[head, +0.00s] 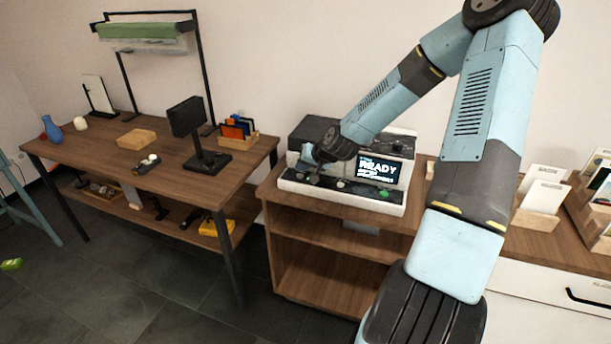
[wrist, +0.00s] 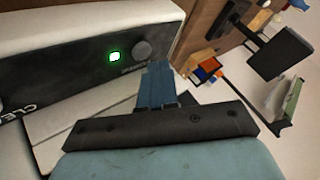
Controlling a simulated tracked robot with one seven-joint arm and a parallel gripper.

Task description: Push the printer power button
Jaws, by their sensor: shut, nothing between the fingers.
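The printer (head: 297,188) is a white and dark box on the wooden cabinet, its lit screen (head: 378,171) reading READY. My gripper (head: 308,168) is at the left part of the printer's front. In the wrist view, my blue fingers (wrist: 157,72) are shut and empty, with their tips close to the round button. I cannot tell whether they touch it.
A wooden desk (head: 95,154) with a monitor (head: 187,117) and small items stands to the left. Card holders (head: 541,197) stand on the counter to the right. The printer's front shows more controls, including a green one (head: 383,195). Open floor lies before the desk.

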